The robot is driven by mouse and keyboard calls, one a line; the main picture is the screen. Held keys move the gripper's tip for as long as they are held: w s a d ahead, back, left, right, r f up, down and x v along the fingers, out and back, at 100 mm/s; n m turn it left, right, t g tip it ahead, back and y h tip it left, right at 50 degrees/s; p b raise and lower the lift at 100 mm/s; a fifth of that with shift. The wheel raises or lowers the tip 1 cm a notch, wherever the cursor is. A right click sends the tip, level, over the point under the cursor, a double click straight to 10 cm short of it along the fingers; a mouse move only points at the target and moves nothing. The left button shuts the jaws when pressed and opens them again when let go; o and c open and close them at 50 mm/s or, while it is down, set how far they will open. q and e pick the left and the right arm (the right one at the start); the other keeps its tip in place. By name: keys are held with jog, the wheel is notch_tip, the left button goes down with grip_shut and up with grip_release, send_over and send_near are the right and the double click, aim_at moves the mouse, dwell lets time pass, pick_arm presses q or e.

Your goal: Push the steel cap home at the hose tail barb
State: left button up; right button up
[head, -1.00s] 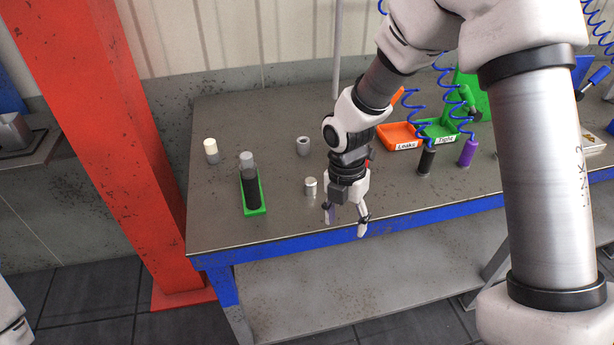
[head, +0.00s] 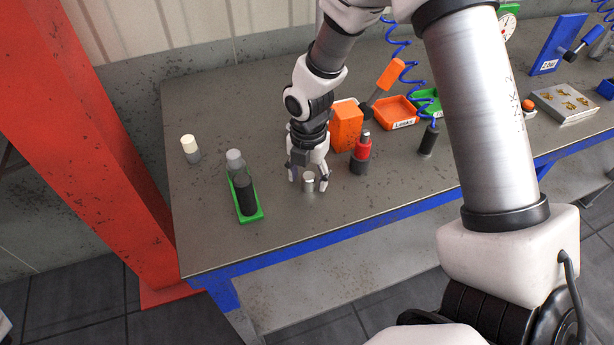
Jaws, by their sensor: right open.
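A short steel cap (head: 308,183) stands upright on the bench near its front left part. My right gripper (head: 310,186) points down over it, open, with one finger on each side of the cap. I cannot tell whether either finger touches it. A black hose-like cylinder (head: 245,196) with a grey end (head: 235,160) lies in a green holder (head: 257,214) left of the gripper. I cannot make out a barb there. My left gripper is not in view.
A white-topped grey cylinder (head: 190,147) stands at the back left. Right of my gripper are an orange block (head: 346,126), a red-and-black cylinder (head: 361,155), an orange tray (head: 393,113) and a black cylinder (head: 429,140).

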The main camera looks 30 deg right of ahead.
jog(key=shift+s, duration=0.15)
jog(key=shift+s+r, duration=0.1)
jog(key=shift+s, duration=0.1)
jog(key=c, duration=0.4)
jog(key=shift+w, duration=0.1)
grip_shut()
